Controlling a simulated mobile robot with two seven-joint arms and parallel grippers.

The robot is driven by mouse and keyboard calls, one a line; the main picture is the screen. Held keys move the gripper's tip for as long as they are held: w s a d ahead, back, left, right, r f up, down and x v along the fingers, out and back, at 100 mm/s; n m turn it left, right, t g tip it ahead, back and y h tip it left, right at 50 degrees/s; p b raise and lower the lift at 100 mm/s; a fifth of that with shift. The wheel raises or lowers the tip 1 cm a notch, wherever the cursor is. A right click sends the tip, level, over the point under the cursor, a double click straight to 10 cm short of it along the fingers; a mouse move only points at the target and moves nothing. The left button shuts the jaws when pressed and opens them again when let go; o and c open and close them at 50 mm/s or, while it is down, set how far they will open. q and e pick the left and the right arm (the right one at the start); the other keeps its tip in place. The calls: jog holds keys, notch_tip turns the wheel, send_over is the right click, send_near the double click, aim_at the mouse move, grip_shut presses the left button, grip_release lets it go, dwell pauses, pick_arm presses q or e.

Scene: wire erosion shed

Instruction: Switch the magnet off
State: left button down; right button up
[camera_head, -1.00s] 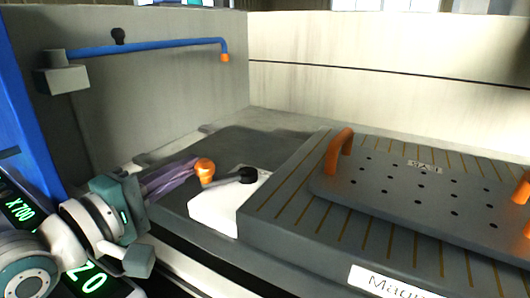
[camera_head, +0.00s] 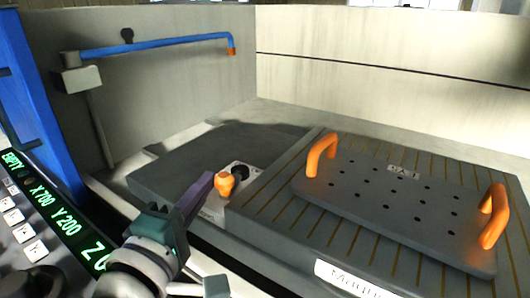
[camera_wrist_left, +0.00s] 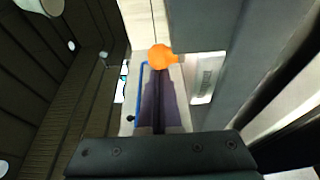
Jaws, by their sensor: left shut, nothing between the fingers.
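The magnet switch is a pale block (camera_head: 213,212) at the left end of the magnet bed (camera_head: 268,215), with a black pivot (camera_head: 239,172) and an orange-knobbed lever. The orange knob (camera_head: 225,184) lies to the near left of the pivot. My left gripper (camera_head: 209,179) is shut, its purple fingers holding nothing. Its tips are at the left side of the knob and look to be touching it. In the left wrist view the knob (camera_wrist_left: 161,56) shows just beyond the fingertips (camera_wrist_left: 156,72). The lever's arm is mostly hidden. My right gripper is not in view.
A grey holed plate (camera_head: 400,205) with two orange handles lies on the striped magnet bed. A control panel (camera_head: 45,215) is at the left. A blue pipe (camera_head: 160,47) with an orange tip runs along the back-left wall. The dark slab (camera_head: 200,150) behind the switch is clear.

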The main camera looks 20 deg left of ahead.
pick_arm(q)
jog(key=shift+d, duration=0.95)
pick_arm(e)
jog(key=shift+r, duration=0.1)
pick_arm(q)
jog(key=shift+d, duration=0.15)
